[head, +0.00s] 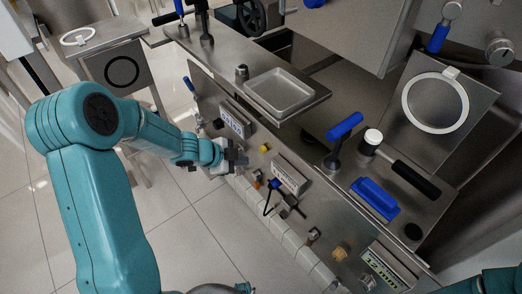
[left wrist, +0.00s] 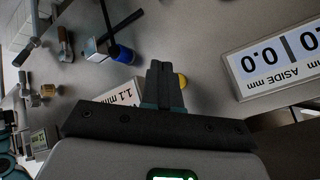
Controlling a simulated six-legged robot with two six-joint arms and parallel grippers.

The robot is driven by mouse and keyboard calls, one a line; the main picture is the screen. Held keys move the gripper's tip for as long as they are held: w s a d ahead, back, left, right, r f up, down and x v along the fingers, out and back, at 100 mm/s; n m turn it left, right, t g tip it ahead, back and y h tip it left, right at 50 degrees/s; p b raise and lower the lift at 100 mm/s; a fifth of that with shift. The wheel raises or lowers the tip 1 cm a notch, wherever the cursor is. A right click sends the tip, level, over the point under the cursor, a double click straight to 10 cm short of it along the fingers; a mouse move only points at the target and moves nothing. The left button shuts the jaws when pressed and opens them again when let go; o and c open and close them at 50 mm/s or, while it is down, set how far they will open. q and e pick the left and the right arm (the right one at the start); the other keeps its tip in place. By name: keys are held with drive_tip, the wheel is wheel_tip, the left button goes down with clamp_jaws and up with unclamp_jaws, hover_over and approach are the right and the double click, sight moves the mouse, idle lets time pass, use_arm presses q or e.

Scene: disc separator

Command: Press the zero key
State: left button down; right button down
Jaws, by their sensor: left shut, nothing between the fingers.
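A small round yellow button (head: 264,149) sits on the steel front panel, between two white display boxes. No label on it is readable, so I cannot tell for sure that it is the zero key. In the left wrist view the yellow button (left wrist: 183,80) shows just right of the fingertips, partly hidden behind them. My left gripper (head: 241,158) is shut and empty, a little left of the button in the head view. Its fingers (left wrist: 161,68) point at the panel; I cannot tell whether they touch it. My right gripper is not in view.
One display (left wrist: 280,60) reads "ASIDE mm" with 0.0; another display (head: 288,175) is partly hidden in the left wrist view and shows 1.1 mm. A blue-headed part (head: 274,184) and brass fittings (head: 340,253) stick out lower along the panel. A steel tray (head: 280,92) lies above.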

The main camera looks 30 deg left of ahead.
sight(263, 149)
use_arm(q)
drive_tip(key=shift+w+d+p, duration=0.3)
drive_tip(key=shift+w, duration=0.45)
drive_tip(key=shift+w+d+p, duration=0.25)
drive_tip(key=shift+w+d, duration=0.05)
drive_tip(key=shift+w, duration=0.4)
idle(1.0)
drive_tip(key=shift+w+d+p, duration=0.15)
drive_tip(key=shift+w+p, duration=0.15)
drive_tip(key=shift+w, duration=0.1)
drive_tip(key=shift+w+d, duration=0.2)
drive_tip(key=shift+w, duration=0.2)
idle(0.5)
drive_tip(key=shift+s, duration=0.1)
drive_tip(key=shift+s+a, duration=0.35)
drive_tip(key=shift+s, duration=0.4)
